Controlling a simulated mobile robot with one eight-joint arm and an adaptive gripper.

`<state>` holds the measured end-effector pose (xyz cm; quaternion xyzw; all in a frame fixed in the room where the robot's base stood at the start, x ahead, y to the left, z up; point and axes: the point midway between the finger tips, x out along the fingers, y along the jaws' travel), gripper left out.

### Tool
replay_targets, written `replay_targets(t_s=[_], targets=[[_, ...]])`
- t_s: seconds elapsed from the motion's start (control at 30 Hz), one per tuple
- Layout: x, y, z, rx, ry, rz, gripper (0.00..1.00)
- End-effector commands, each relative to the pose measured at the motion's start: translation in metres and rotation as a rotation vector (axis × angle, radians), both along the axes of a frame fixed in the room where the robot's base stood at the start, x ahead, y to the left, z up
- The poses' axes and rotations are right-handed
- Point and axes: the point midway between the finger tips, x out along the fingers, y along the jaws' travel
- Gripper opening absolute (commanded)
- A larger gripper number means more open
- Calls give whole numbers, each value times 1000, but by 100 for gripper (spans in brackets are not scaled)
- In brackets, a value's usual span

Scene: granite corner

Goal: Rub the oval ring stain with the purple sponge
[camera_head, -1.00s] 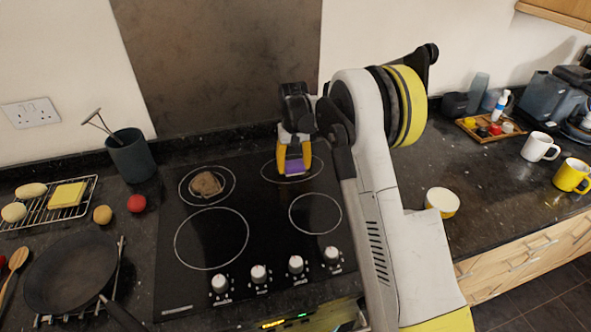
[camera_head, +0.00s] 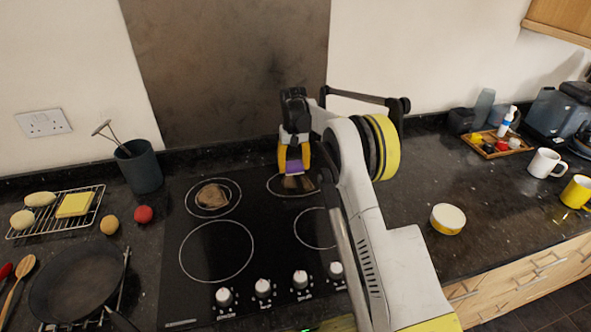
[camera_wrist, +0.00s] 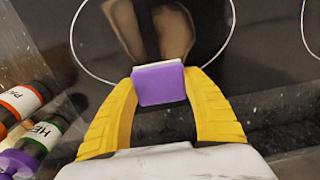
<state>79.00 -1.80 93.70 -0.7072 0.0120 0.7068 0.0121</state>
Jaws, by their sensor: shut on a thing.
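My gripper (camera_head: 294,158), with yellow fingers, is shut on the purple sponge (camera_head: 294,167). In the wrist view the sponge (camera_wrist: 158,85) sits between the fingertips, its pale edge on the far side. The sponge is over the rear edge of the back right hob ring (camera_head: 272,190); I cannot tell whether it touches the glass. Brownish shapes (camera_head: 298,184) show inside this ring and may be reflections of the fingers. An irregular brown patch (camera_head: 212,195) lies in the back left ring. I cannot clearly make out an oval ring stain.
Control knobs (camera_head: 263,288) line the hob's front. A dark pan (camera_head: 75,285), wire rack (camera_head: 95,205) and utensil pot (camera_head: 140,168) stand left. A small bowl (camera_head: 447,218) stands right. Labelled jars (camera_wrist: 25,100) lie close to the gripper in the wrist view.

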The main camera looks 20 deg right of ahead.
Motion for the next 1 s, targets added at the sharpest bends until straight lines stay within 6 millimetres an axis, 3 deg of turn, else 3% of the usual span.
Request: replay_targets(t_s=[0.47, 1.0], targets=[[0, -19, 0, 0, 0, 0, 32], [-40, -18, -4, 0, 2, 0, 29]])
